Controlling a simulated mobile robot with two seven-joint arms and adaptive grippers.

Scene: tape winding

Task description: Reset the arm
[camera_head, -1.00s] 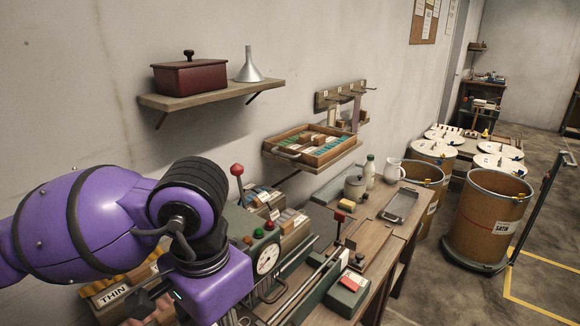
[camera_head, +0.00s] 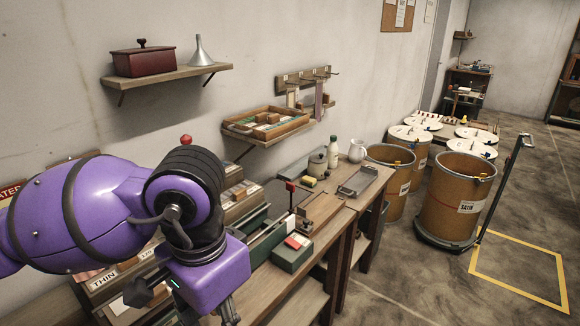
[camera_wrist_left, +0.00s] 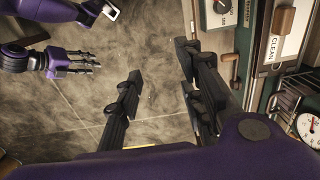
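My left arm (camera_head: 90,205) is purple and reaches in from the left in the head view. Its gripper (camera_head: 182,300) is partly cut off at the bottom edge, beside the workbench. Purple parts with dark fingers, apparently my right gripper (camera_wrist_left: 72,64), show at the upper left of that view. Whether these fingers are open or shut is not clear. No right arm shows in the head view.
A long workbench (camera_head: 345,203) carries a green box (camera_head: 291,254), a tray (camera_head: 358,181) and a white bottle (camera_head: 333,150). Wall shelves hold a red box (camera_head: 143,62), funnel (camera_head: 199,52) and wooden tray (camera_head: 266,133). Large drums (camera_head: 452,199) stand right. The floor at lower right is open.

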